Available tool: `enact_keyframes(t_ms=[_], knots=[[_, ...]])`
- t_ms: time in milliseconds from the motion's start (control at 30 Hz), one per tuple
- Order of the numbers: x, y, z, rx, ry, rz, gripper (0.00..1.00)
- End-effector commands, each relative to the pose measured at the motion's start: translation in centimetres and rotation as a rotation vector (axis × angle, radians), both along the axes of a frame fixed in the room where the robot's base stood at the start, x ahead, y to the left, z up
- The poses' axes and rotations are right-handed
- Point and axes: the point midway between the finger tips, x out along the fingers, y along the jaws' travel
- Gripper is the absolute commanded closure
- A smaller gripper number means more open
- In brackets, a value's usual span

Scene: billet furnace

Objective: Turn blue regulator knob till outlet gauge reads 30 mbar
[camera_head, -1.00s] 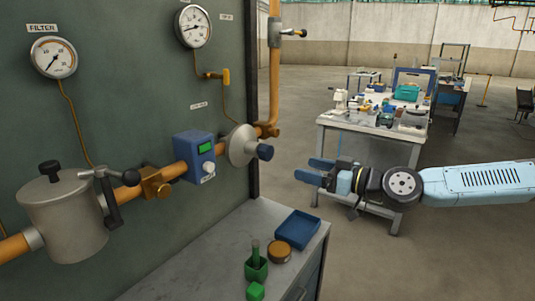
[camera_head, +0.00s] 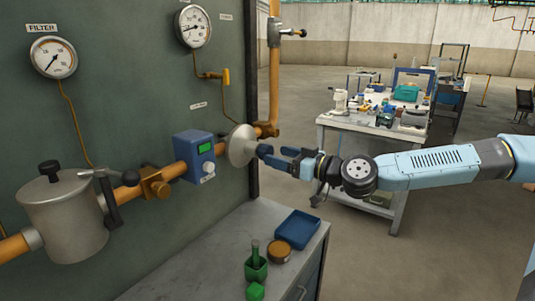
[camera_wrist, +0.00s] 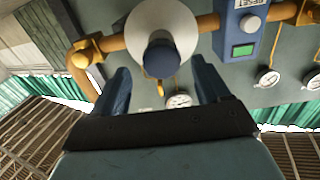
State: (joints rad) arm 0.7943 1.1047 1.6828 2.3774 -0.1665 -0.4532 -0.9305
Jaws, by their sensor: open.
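The dark blue regulator knob (camera_wrist: 162,58) sits at the front of a pale round regulator body (camera_wrist: 165,22), which is on the orange pipe. In the wrist view the knob lies between and ahead of my open fingers. In the head view my gripper (camera_head: 277,156) is right at the knob, which is mostly hidden by the fingers, beside the regulator body (camera_head: 240,146). Contact cannot be told. My gripper also shows in the wrist view (camera_wrist: 160,88). A gauge (camera_head: 193,26) hangs above the pipe on the panel; its reading is too small to tell.
A blue meter box (camera_head: 195,155) with a green display is left of the regulator. A filter gauge (camera_head: 54,57) and grey filter pot (camera_head: 66,220) are farther left. Below, a bench (camera_head: 205,262) holds a blue tray (camera_head: 297,230) and green items (camera_head: 256,265).

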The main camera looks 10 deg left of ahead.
Motion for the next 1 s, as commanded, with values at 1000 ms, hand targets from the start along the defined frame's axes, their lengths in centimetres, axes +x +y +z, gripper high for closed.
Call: enact_keyframes(t_ms=[1000], knots=[[1.6, 4.0, 0.0, 0.000, 0.000, 0.000, 0.46]])
